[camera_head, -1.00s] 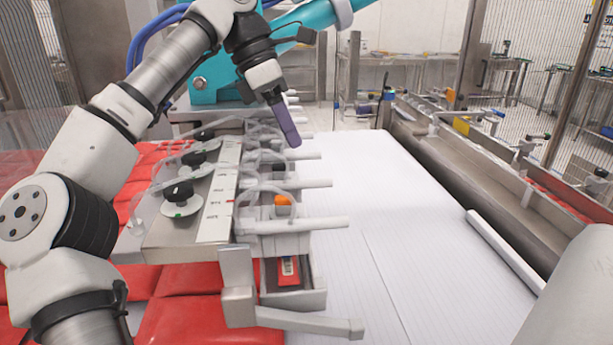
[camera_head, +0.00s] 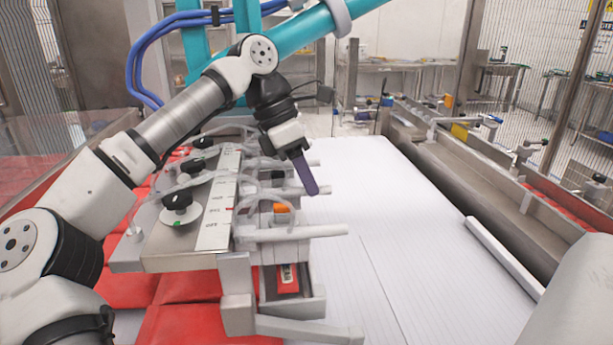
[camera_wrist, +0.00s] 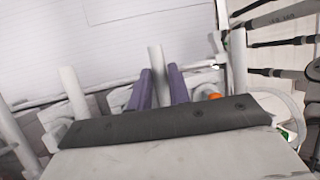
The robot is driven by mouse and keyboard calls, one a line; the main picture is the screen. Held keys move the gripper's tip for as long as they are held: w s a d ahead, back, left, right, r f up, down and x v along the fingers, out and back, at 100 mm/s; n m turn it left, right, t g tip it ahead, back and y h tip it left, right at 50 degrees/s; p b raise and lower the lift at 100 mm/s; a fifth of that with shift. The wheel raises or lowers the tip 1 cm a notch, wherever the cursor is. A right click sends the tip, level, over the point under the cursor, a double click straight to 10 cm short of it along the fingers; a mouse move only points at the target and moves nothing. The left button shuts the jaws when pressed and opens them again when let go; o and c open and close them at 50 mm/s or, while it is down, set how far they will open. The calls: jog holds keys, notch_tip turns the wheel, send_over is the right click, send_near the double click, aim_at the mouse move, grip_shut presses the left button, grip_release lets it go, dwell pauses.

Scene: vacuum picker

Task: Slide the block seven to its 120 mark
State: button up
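A row of grey blocks, each with a white rod sticking out to the right, runs beside a white scale strip (camera_head: 216,212) with printed marks and a red line. I cannot read which block is number seven. The nearer rods are a long one (camera_head: 315,232) and the frontmost one (camera_head: 310,330). My gripper (camera_head: 309,182), with purple fingers, is over the middle of the row by the rod ends. In the wrist view my gripper (camera_wrist: 159,74) is open, a white rod (camera_wrist: 156,62) showing between its fingers. Whether they touch it is unclear.
An orange piece (camera_head: 282,208) sits on a block near the front. Black knobs (camera_head: 178,200) and clear hoses stand left of the scale. Red packs (camera_head: 190,325) lie below at left. The white ribbed belt (camera_head: 400,240) to the right is clear.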

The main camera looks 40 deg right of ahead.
grip_shut()
jog(key=shift+s+a+f+b, duration=0.1)
jog(key=shift+s+a+b, duration=0.1)
jog(key=shift+s+a, duration=0.3)
jog(key=shift+s+a+b, duration=0.15)
jog(key=shift+s+a, duration=0.05)
jog(key=shift+s, duration=0.5)
jog(key=shift+o, duration=2.4)
grip_release()
jog(key=shift+s+a, duration=0.1)
jog(key=shift+a, duration=0.05)
